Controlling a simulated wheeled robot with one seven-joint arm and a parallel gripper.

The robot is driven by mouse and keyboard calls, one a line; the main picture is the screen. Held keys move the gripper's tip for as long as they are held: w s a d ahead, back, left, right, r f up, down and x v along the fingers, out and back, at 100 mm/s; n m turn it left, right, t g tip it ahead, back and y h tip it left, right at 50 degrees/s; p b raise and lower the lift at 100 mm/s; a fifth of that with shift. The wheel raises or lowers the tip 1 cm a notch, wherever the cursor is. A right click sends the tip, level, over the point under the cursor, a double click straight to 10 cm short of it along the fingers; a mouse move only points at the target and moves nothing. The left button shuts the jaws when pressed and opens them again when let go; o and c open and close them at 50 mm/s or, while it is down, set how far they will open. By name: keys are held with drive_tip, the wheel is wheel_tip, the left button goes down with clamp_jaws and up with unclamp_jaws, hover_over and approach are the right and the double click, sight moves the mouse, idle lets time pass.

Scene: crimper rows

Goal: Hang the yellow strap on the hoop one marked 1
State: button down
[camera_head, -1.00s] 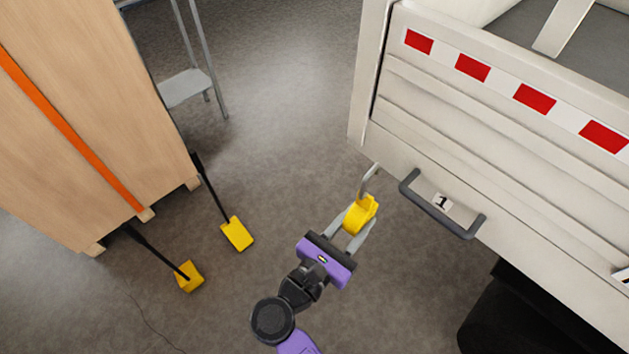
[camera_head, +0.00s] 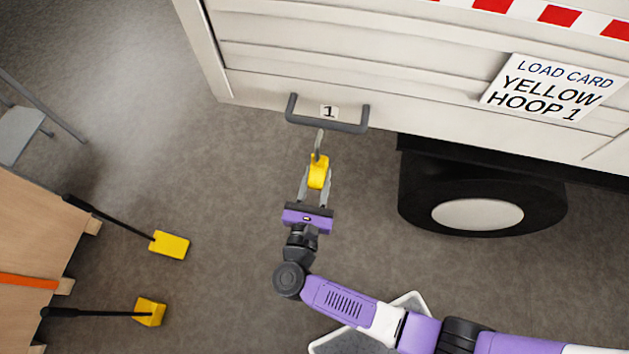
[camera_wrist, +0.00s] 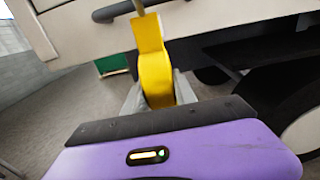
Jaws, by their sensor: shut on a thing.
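My gripper (camera_head: 316,187) is shut on the yellow strap (camera_head: 318,171). The strap has a grey metal hook (camera_head: 319,142) that points up towards the hoop in the head view. The strap fills the middle of the wrist view (camera_wrist: 155,75), between the fingers. Hoop one (camera_head: 327,128) is a dark grey bar on the lower edge of the truck's side, with a "1" label (camera_head: 329,112) behind it. The hook's tip appears close to the bar; I cannot tell whether they touch. The hoop shows in part at the top of the wrist view (camera_wrist: 113,11).
The white truck side (camera_head: 350,60) bears a load card (camera_head: 553,86) reading "YELLOW HOOP 1". A wheel (camera_head: 478,214) is at the right. Floor around my gripper is clear.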

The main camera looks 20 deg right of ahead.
drive_tip(key=w+d+f+b, duration=0.2)
drive_tip(key=w+d+b, duration=0.1)
drive_tip(key=w, duration=0.2)
drive_tip(key=shift+w+d+f+b, duration=0.2)
drive_tip(key=shift+d+f+b, duration=0.15)
drive_tip(key=shift+d+b, duration=0.05)
idle(0.5)
idle(0.4)
drive_tip(key=c, duration=0.9)
unclamp_jaws()
drive_tip(key=shift+f, duration=0.1)
drive_tip(key=shift+s, duration=0.1)
